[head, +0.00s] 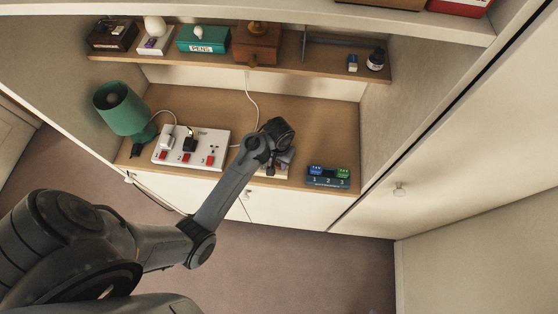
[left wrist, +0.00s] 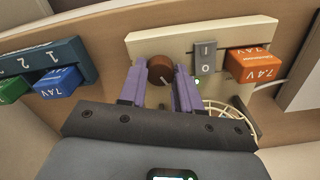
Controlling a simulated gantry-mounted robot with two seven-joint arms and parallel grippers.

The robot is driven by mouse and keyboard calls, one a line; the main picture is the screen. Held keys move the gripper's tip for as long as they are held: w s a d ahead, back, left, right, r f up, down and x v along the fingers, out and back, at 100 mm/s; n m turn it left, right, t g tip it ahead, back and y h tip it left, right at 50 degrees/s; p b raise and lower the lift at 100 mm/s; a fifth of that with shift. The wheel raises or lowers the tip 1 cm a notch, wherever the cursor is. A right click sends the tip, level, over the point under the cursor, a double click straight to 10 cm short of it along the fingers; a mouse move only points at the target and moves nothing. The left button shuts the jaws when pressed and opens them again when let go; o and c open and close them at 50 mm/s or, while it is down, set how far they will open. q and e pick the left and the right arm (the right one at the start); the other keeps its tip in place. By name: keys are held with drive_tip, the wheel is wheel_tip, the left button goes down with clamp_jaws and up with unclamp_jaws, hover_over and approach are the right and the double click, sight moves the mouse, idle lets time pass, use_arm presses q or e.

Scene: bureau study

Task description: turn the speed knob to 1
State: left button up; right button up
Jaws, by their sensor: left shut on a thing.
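The brown round speed knob (left wrist: 160,69) sits on a cream panel (left wrist: 146,44) in the left wrist view. My left gripper (left wrist: 160,88) has its two purple fingers on either side of the knob and is shut on it. A thin mark shows on the knob, but no speed numbers can be read. A grey rocker switch (left wrist: 205,60) and an orange 7.4V battery (left wrist: 252,64) are on the same panel. In the head view my left gripper (head: 276,134) covers most of the unit, and the knob is hidden. My right gripper is not in view.
A charger (head: 328,184) with blue and green batteries stands to the right on the desk. A white power strip (head: 218,150) with red switches and a green lamp (head: 122,108) stand to the left. A shelf (head: 220,62) with boxes spans above. A round wire guard (left wrist: 228,112) is near the fingers.

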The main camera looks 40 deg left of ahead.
use_arm(q)
drive_tip(key=shift+m, duration=0.4)
drive_tip(key=o, duration=0.8)
drive_tip(key=shift+r, duration=0.2)
